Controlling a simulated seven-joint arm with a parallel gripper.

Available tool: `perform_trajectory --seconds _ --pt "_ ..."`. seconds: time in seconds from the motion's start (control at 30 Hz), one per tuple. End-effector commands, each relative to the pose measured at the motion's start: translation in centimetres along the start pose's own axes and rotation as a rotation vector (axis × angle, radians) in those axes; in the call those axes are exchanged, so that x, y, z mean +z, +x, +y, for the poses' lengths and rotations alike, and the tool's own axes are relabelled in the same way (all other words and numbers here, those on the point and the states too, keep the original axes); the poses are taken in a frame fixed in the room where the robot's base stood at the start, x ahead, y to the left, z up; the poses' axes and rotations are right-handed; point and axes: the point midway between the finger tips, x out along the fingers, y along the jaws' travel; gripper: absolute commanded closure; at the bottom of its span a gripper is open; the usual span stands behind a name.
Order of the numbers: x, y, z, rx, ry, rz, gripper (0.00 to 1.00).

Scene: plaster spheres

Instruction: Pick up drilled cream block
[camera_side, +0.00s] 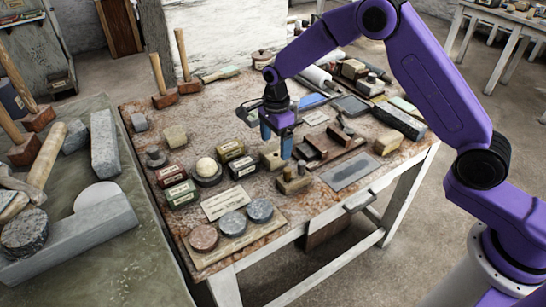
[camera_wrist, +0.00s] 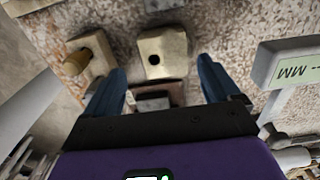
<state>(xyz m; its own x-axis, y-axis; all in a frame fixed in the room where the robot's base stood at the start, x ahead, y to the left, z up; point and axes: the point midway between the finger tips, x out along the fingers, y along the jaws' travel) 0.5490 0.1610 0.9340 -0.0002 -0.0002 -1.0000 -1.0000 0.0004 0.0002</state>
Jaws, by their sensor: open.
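The drilled cream block (camera_wrist: 178,44) has a dark round hole in its face. In the wrist view it lies just beyond my gripper (camera_wrist: 161,78), between the lines of the two blue fingers. In the side view the block (camera_side: 270,157) sits on the rusty table, partly hidden by my gripper (camera_side: 276,140), which is above it. My gripper is open and empty, pointing down. I cannot tell the exact gap between the fingertips and the block.
A pale block with a wooden knob (camera_wrist: 92,50) stands close to the left in the wrist view. In the side view, small labelled boxes (camera_side: 230,150) stand left of the block. Dark wooden pieces (camera_side: 325,148) lie to its right. Stone discs (camera_side: 232,223) lie in front.

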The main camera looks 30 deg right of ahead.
Motion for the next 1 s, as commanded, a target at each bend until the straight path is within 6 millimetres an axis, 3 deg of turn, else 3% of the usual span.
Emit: perform_trajectory --seconds 0.3,0.63,0.67,0.8,0.87,1.0 --pt "0.4 4.0 -0.6 0.002 0.0 0.001 0.11" --pt "0.4 4.7 -0.7 -0.001 0.0 0.0 0.11" --pt "0.4 4.7 -0.7 -0.001 0.0 0.0 0.14" --pt "0.4 4.7 -0.7 -0.001 0.0 0.0 0.59" --pt "0.4 4.7 -0.7 -0.001 0.0 0.0 0.77" --pt "0.4 4.6 -0.7 -0.002 0.0 -0.001 0.77"
